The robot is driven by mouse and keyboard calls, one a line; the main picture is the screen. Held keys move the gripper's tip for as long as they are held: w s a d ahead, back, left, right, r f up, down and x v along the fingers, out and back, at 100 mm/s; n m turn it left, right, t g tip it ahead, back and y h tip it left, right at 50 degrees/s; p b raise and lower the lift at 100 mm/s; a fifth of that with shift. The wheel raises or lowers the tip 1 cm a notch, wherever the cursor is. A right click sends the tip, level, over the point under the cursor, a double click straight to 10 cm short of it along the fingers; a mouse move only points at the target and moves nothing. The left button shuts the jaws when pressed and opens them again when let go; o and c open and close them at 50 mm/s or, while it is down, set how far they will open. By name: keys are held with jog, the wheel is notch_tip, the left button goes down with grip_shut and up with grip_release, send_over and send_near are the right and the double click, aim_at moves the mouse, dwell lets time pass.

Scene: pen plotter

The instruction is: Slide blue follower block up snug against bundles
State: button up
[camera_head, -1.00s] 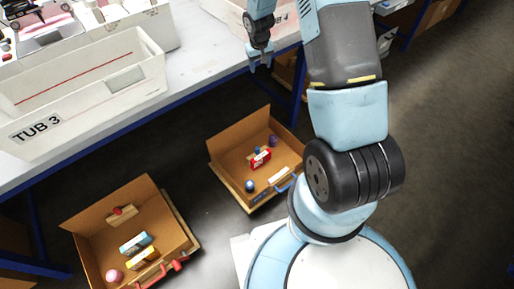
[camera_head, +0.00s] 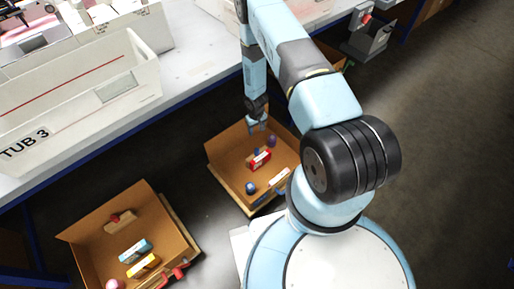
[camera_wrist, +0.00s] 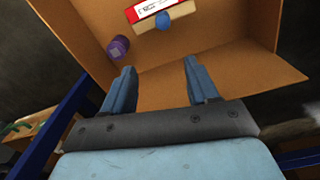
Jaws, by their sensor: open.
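A tan block with a round blue knob, the blue follower block (camera_wrist: 182,16), lies in the cardboard box (camera_head: 228,160) at the middle of the head view. Its blue knob (camera_head: 256,152) shows there beside a red-and-white bundle (camera_head: 261,161). In the wrist view the bundle (camera_wrist: 146,9) lies right behind the block, partly cut off by the top edge; I cannot tell whether they touch. My gripper (camera_head: 257,127) is above the box's back side. In the wrist view my gripper (camera_wrist: 160,70) is open and empty, fingers pointing toward the block, apart from it.
A purple cylinder (camera_wrist: 118,47) stands in the same box, left of the block in the wrist view. A blue round item (camera_head: 250,187) is near its front. Another box (camera_head: 83,229) with a red-knobbed block stands left. The table edge and its blue leg are close by.

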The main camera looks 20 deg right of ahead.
send_over(257, 150)
notch_tip(257, 150, down, 4)
notch_tip(257, 150, down, 14)
jog(key=shift+w+f, duration=0.1)
jog(key=shift+w, duration=0.05)
dwell(0.6)
jog(key=shift+c, duration=0.4)
grip_shut()
